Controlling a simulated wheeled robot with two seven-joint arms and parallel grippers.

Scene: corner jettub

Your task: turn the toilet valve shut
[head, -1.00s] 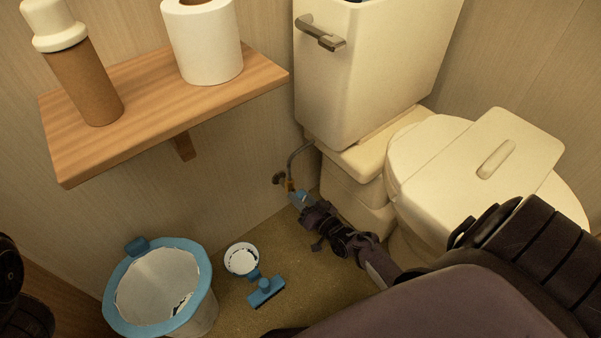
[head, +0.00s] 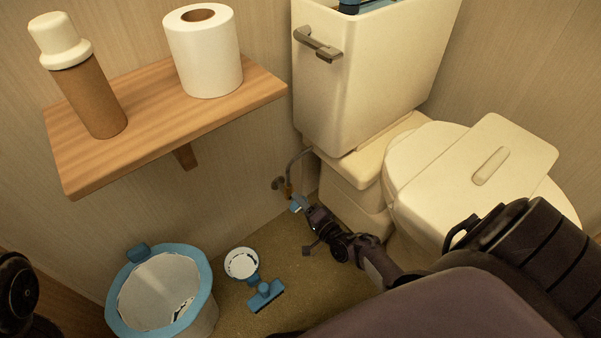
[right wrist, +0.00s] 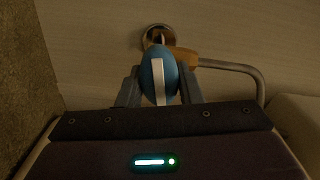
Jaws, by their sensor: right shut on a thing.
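The toilet valve has a blue oval handle (right wrist: 158,76) with a white stripe. In the right wrist view it sits between the fingers of my right gripper (right wrist: 158,92), which is shut on it. Behind the handle are a brass-coloured body (right wrist: 184,57) and a round wall fitting (right wrist: 156,35). In the head view the handle is a small blue patch (head: 296,205) at the tip of my right gripper (head: 301,207), low on the wall left of the toilet. A curved supply pipe (head: 292,160) rises from the valve towards the tank. My left gripper is not visible.
The toilet tank (head: 365,70) and closed lid (head: 470,165) stand right of the valve. A wooden shelf (head: 150,130) with a paper roll (head: 205,60) and a bottle (head: 88,95) juts out at upper left. A blue-rimmed bin (head: 118,310) and a brush set (head: 264,296) stand on the floor.

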